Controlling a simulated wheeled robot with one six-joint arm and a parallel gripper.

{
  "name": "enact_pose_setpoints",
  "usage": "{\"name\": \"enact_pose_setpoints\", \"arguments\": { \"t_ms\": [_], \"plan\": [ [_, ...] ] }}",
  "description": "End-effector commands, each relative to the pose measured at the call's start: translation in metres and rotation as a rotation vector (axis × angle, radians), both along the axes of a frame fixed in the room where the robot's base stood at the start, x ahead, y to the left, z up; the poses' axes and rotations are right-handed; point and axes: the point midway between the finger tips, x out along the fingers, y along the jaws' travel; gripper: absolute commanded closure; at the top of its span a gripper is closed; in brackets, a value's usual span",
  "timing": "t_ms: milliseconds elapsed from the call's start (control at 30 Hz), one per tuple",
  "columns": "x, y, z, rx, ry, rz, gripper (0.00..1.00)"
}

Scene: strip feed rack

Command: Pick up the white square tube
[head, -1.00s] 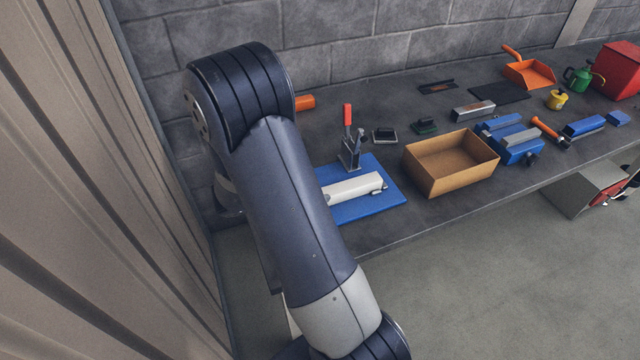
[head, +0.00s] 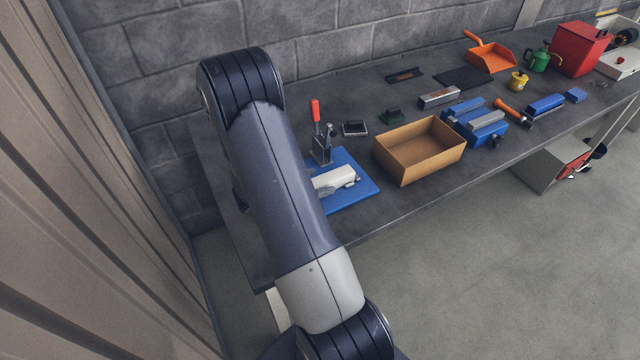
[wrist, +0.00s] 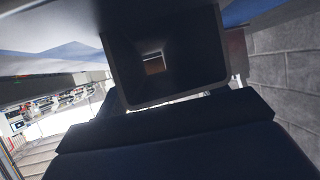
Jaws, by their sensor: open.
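The white square tube (head: 335,179) lies on a blue plate (head: 362,186) near the left end of the bench, partly hidden behind my arm. A toggle clamp (head: 321,143) with a red upright handle stands at the plate's back edge. In the wrist view a hollow square tube end (wrist: 185,75) in shadow faces the camera, very close, with a small bright opening at its far end. My gripper (wrist: 168,118) is open; its dark body fills the bottom of the wrist view in front of the tube end. My arm hides it in the head view. Contact with the tube cannot be told.
An open cardboard box (head: 420,160) stands right of the plate. Beyond it are blue vise-like blocks (head: 478,122), a grey bar (head: 438,97), an orange dustpan (head: 490,57) and a red box (head: 580,48). A block wall runs behind the bench.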

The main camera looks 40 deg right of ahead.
Motion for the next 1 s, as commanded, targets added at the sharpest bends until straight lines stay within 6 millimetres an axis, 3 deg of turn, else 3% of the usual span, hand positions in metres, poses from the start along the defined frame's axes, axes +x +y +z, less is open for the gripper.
{"name": "enact_pose_setpoints", "arguments": {
  "t_ms": [133, 867, 1000],
  "plan": [
    [0.0000, 0.0002, 0.0000, 0.000, 0.000, 0.000, 0.34],
    [-0.0008, 0.0005, -0.0002, 0.000, 0.003, -0.001, 0.94],
    [-0.0008, 0.0004, 0.0004, -0.001, 0.003, -0.001, 0.96]
  ]
}}
